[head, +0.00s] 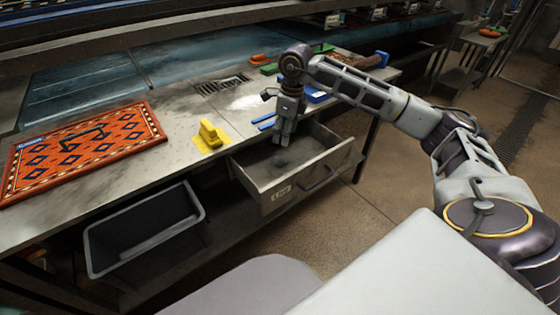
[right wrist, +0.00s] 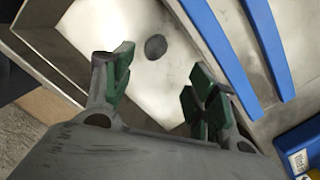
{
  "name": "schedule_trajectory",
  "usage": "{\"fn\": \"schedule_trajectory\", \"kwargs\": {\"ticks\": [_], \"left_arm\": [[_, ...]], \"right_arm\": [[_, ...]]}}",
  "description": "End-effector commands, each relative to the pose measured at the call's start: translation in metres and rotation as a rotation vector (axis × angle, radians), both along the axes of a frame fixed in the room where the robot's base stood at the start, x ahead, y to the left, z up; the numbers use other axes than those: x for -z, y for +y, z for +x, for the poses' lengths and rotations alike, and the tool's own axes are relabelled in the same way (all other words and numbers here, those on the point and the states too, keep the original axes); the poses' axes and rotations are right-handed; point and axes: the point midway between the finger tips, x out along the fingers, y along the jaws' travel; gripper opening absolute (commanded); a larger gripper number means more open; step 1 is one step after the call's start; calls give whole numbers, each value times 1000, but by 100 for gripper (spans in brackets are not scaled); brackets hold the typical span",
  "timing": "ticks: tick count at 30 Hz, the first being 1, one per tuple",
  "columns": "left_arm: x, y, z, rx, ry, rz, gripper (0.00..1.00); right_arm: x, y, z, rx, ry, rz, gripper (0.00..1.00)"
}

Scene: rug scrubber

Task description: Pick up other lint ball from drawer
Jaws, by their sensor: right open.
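The metal drawer (head: 268,181) is pulled open under the worktop. A dark grey lint ball (right wrist: 156,47) lies on the drawer's bare floor in the right wrist view; it also shows as a small dark lump in the head view (head: 282,162). My right gripper (head: 284,140) points down over the open drawer, above the lint ball. Its green-padded fingers (right wrist: 158,92) are apart with nothing between them, and the lint ball shows beyond the gap. My left gripper is not in either view.
A red patterned rug (head: 84,146) lies on the worktop at the left, with a yellow tool (head: 209,136) to its right. Blue strips (right wrist: 222,45) lie close beside the drawer. A dark grey bin (head: 143,231) stands below the worktop, left of the drawer.

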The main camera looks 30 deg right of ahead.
Motion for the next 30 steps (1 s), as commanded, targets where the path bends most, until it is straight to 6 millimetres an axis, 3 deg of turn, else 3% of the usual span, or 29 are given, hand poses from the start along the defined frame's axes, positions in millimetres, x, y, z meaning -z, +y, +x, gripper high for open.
{"fn": "schedule_trajectory", "kwargs": {"ticks": [12,18,30], "left_arm": [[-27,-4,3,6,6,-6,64],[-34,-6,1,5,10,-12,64],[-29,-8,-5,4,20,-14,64]], "right_arm": [[53,5,4,0,3,2,57],[60,5,5,0,1,1,57],[64,6,5,0,1,0,57]]}}
